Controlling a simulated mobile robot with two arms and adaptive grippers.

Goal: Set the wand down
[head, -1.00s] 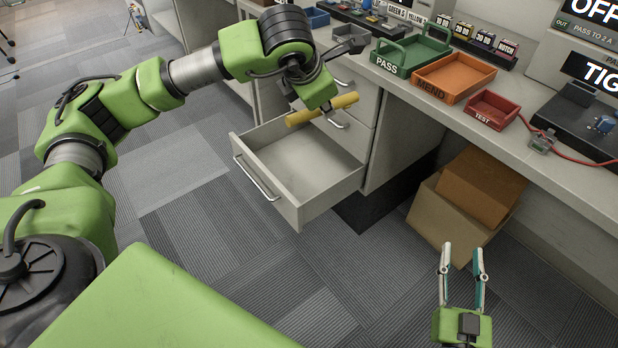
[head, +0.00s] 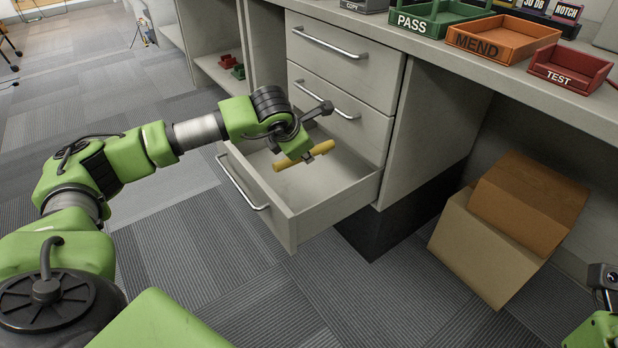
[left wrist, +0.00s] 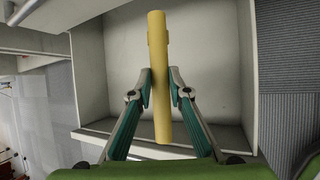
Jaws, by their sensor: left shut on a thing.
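The wand is a yellow rod (head: 292,162), also seen in the left wrist view (left wrist: 158,45). My left gripper (left wrist: 161,82) is shut on it, with one finger on each side. In the head view the wand shows over the open bottom drawer (head: 262,207), which looks empty. The left wrist view shows the drawer's pale floor (left wrist: 212,70) behind the wand. I cannot tell how far above the floor the wand is. My right gripper (head: 603,290) is cut off at the right edge, and its fingers cannot be made out.
Two closed drawers (head: 335,75) stand above the open one. Green PASS, orange MEND (head: 505,42) and red TEST (head: 572,72) trays stand on the counter. The carpet before the drawer is clear.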

